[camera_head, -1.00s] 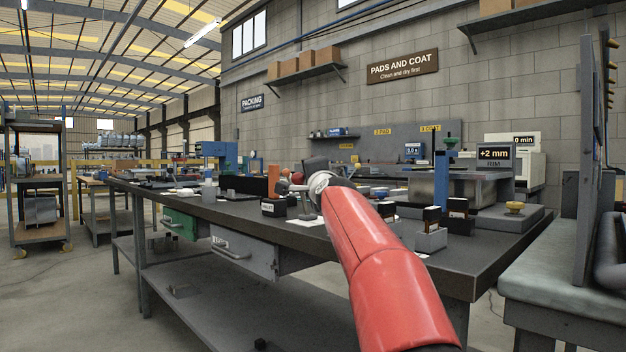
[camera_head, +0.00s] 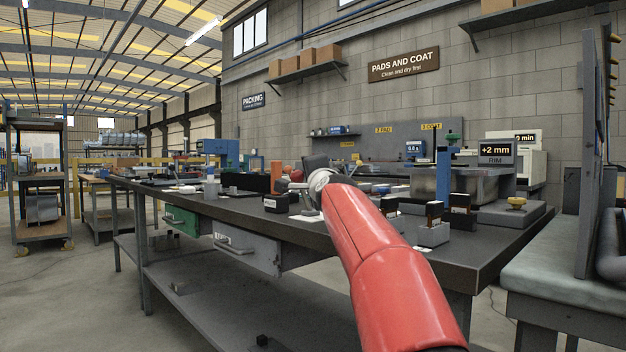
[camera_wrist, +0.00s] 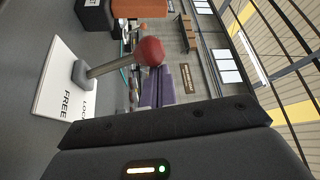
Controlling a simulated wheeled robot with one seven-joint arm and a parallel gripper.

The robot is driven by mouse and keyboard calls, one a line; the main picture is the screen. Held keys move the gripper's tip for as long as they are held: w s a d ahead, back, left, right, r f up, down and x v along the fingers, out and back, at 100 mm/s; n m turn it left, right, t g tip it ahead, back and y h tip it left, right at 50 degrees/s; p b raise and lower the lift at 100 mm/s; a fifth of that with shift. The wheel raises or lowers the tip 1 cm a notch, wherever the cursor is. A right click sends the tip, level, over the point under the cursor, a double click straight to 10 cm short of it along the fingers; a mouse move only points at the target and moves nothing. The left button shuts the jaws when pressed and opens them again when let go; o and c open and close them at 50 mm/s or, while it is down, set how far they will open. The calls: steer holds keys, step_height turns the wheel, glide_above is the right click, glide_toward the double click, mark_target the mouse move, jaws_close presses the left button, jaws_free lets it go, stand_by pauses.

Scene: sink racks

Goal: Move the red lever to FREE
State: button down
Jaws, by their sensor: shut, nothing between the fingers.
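The red lever has a round red knob (camera_wrist: 150,51) on a grey rod rising from a small grey base (camera_wrist: 84,74). It stands on a white plate (camera_wrist: 52,80) marked FREE and LOCK. In the wrist view, turned on its side, the rod points away from the bench, leaning somewhat; which label it favours I cannot tell. My gripper (camera_wrist: 168,87) is shut and empty, its fingertips close beside the knob; contact is unclear.
A black labelled box (camera_head: 276,204) is near the bench's front edge. Grey holders (camera_head: 432,234) with dark blocks stand to the right.

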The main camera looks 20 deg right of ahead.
steer(key=shift+b+v, duration=0.55)
steer(key=shift+v, duration=2.9)
steer(key=s+a+f+n+g+y, duration=0.25)
steer(key=s+a+f+n, duration=0.25)
steer(key=a+f, duration=0.35)
steer(key=s+a+f+n+g+y, duration=0.2)
steer(key=s+a+f+n+g, duration=0.25)
steer(key=s+a+f, duration=0.35)
steer(key=s+d+f+n+g+h, duration=0.1)
steer(key=s+f+n+g, duration=0.25)
steer(key=s+f, duration=0.75)
steer(key=s+f+n+g, duration=0.35)
steer(key=s+f, duration=0.65)
steer(key=f, duration=0.4)
step_height(320, 180, up, 13)
steer(key=p, duration=1.3)
steer(key=shift+d+n+p, duration=0.25)
steer(key=shift+n+p, duration=0.05)
steer(key=shift+n, duration=0.05)
